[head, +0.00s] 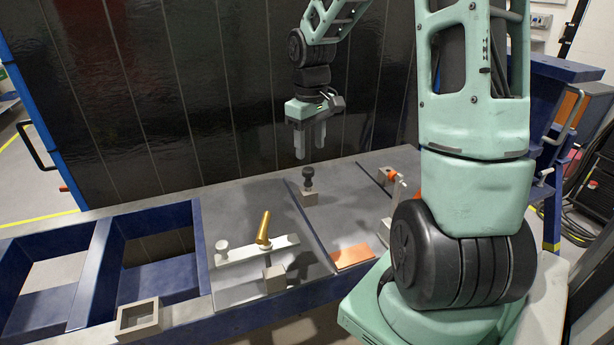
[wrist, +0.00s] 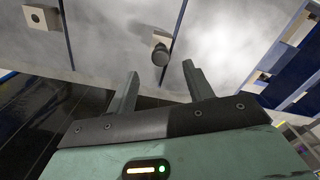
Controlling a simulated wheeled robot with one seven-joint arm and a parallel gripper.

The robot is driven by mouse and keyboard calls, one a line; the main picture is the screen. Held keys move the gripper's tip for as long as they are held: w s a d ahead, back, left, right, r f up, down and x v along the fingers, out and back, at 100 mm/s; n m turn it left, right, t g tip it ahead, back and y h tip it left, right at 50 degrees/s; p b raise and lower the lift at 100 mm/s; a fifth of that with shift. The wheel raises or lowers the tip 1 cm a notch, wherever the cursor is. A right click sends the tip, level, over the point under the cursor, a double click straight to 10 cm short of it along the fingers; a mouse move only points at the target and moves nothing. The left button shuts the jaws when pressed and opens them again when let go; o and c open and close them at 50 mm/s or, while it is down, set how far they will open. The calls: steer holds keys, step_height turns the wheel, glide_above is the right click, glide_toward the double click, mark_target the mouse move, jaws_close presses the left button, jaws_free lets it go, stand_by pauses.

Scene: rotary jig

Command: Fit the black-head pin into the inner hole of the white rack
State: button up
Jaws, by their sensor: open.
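The black-head pin (head: 308,173) stands upright in a small beige block (head: 309,198) on the grey bench top. In the wrist view its round black head (wrist: 160,56) shows just beyond the fingertips. My gripper (head: 310,152) is open and empty, pointing down above the pin and apart from it; its spread fingers also show in the wrist view (wrist: 160,74). The white rack (head: 258,252) is a bar on the bench at the front left. I cannot make out the inner hole.
A copper-coloured plate (head: 352,257) lies right of the rack. An orange-handled part (head: 397,178) stands farther right. A hollow square block (head: 138,319) sits at the front left edge, beside open blue frame bays (head: 98,262). A dark panel wall (head: 190,100) rises behind the bench.

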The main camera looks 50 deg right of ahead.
mark_target(308, 169)
step_height(308, 169, down, 4)
steer(key=shift+f, duration=0.1)
steer(key=shift+w+f+p, duration=0.15)
steer(key=shift+f+p, duration=0.35)
steer(key=shift+f, duration=0.95)
steer(key=shift+w+f+p, duration=0.15)
steer(key=shift+f+p, duration=0.35)
steer(key=shift+f, duration=0.95)
steer(key=c, duration=1)
